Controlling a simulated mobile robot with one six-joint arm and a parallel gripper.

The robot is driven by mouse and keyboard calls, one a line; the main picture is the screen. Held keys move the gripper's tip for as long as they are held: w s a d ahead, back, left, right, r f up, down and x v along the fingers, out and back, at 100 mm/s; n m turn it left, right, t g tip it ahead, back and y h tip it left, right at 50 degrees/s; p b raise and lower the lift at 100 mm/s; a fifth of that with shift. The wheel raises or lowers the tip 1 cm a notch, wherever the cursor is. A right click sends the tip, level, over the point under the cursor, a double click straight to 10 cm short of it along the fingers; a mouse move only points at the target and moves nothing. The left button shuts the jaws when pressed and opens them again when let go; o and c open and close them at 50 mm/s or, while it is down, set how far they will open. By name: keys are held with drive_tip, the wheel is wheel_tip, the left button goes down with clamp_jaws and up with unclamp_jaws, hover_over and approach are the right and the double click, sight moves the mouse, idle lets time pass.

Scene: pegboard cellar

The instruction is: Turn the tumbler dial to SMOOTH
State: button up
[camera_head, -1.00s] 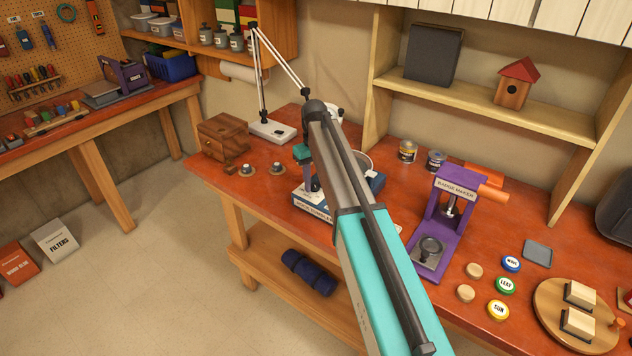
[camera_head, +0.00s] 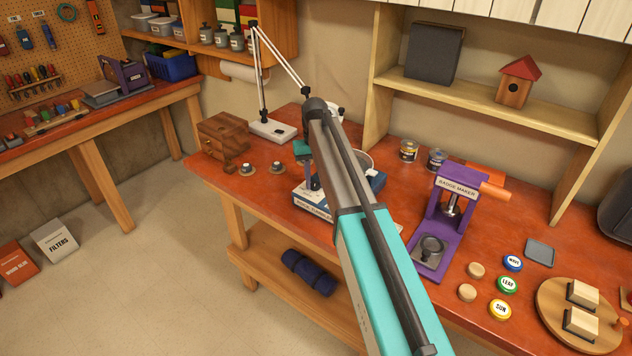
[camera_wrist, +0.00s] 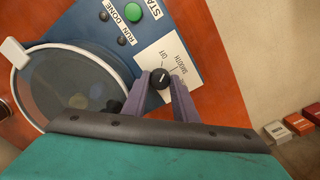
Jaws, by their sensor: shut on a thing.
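The tumbler (camera_head: 314,205) stands on the workbench, blue with a white front label, largely hidden behind my arm in the head view. In the wrist view its blue panel (camera_wrist: 92,28) carries a round clear-lidded drum at left, a green button and small dark lamps marked RUN and DONE. The black tumbler dial (camera_wrist: 160,78) sits on a white plate (camera_wrist: 176,55) lettered OFF and SMOOTH, with a further label partly hidden by a finger. My gripper (camera_wrist: 162,84) is shut on the dial, one finger on each side. I cannot tell clearly which mark the dial points to.
A white lamp (camera_head: 272,130), a wooden chest (camera_head: 224,135) and two small discs with knobs are left of the tumbler. Cans (camera_head: 408,151) stand behind it at right. A purple badge maker (camera_head: 440,225) stands to the right of my arm.

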sight(315, 184)
drive_tip(key=m+b, duration=0.1)
drive_tip(key=m, duration=0.5)
idle(0.4)
drive_tip(key=o, duration=0.8)
drive_tip(key=shift+c, duration=0.2)
wheel_tip(315, 184, up, 14)
drive_tip(key=p, duration=0.7)
drive_tip(key=shift+f, duration=0.2)
